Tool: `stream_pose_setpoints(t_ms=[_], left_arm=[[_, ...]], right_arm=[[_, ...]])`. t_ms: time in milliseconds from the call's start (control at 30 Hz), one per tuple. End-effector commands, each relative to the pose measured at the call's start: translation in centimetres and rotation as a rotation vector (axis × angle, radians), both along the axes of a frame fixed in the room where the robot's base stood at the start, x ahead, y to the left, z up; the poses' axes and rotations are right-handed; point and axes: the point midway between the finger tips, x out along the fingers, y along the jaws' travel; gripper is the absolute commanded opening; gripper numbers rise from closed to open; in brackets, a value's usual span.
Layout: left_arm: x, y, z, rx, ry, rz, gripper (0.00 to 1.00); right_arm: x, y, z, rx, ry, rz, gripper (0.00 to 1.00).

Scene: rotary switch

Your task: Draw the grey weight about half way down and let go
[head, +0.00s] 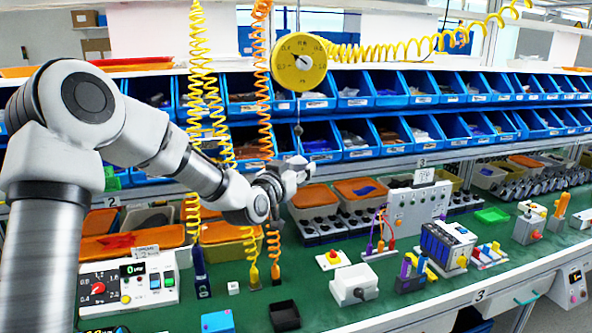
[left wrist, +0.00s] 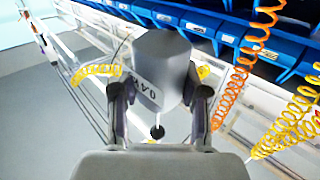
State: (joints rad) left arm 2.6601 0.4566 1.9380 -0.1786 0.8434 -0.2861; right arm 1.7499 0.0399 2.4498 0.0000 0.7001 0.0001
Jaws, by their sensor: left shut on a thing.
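A round yellow drum (head: 299,62) with printed markings hangs at the upper middle of the head view, and a thin cord runs down from it to a small dark ball (head: 298,130). My left gripper (head: 295,167) is just below that ball. In the left wrist view, the grey weight (left wrist: 162,55), a grey cylinder with a printed label, sits between the two fingers of my left gripper (left wrist: 160,92), which is shut on it. The small black ball (left wrist: 157,132) also shows there. In the head view the weight is mostly hidden by the gripper. My right gripper is not in view.
Yellow coiled hoses (head: 203,80) and an orange coiled hose (head: 262,90) hang just left of the gripper. Blue bins (head: 360,90) fill the racks behind. Below, the green bench (head: 410,305) carries a white box (head: 353,284), a grey switch panel (head: 418,208) and several small devices.

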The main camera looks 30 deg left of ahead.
Motion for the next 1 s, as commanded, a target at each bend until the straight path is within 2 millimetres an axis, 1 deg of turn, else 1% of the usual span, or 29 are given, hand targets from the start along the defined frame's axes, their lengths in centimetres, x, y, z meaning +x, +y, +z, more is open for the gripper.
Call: stream_pose_setpoints(t_ms=[133, 167, 200, 233, 533, 633, 767, 900, 1000], left_arm=[[0.0, 0.0, 0.2, 0.0, -0.002, 0.001, 0.0], [0.0, 0.0, 0.2, 0.0, -0.003, 0.001, 0.48], [0.0, 0.0, 0.2, 0.0, -0.003, 0.001, 0.62], [0.0, 0.0, 0.2, 0.0, -0.003, 0.001, 0.71], [-0.1, 0.0, 0.2, 0.0, -0.002, 0.001, 0.71], [-0.8, 0.0, 0.3, -0.003, -0.003, 0.002, 0.71], [-3.2, -0.2, 0.2, -0.006, -0.002, 0.0, 0.71], [-7.0, -0.5, 0.3, -0.009, -0.004, 0.0, 0.71], [-9.3, -0.7, 0.2, -0.007, -0.005, -0.002, 0.71]], right_arm=[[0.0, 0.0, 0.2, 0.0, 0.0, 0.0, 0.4], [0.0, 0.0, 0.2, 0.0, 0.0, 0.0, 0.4], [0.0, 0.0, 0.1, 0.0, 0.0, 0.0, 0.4], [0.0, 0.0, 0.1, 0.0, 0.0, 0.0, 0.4], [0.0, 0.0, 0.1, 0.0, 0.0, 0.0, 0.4], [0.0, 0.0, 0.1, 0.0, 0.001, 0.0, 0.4], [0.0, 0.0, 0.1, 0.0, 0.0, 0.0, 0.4], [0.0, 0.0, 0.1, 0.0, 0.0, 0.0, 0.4], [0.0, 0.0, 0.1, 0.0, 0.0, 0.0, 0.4]])
